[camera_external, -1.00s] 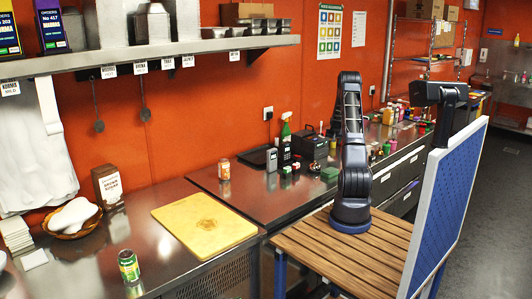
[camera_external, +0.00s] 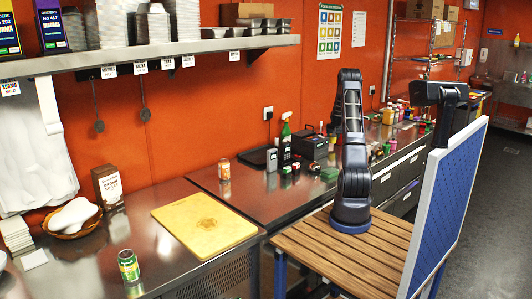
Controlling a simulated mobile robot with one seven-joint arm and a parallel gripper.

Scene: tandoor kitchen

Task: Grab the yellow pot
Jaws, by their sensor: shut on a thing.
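My arm (camera_external: 351,160) stands upright on the slatted wooden top, with its back to the camera. My gripper is hidden behind the arm, so neither its jaws nor anything in them shows. Several small coloured pots and jars (camera_external: 388,116) stand on the steel counter beyond the arm, to its right. They are too small in this view for me to pick out the yellow pot with certainty, and the arm covers part of the counter there.
A yellow cutting board (camera_external: 205,224) and a green can (camera_external: 129,265) are on the near counter. An orange can (camera_external: 224,169), a green spray bottle (camera_external: 285,137) and a dark box (camera_external: 310,146) stand left of my arm. A shelf (camera_external: 150,53) overhangs the counter.

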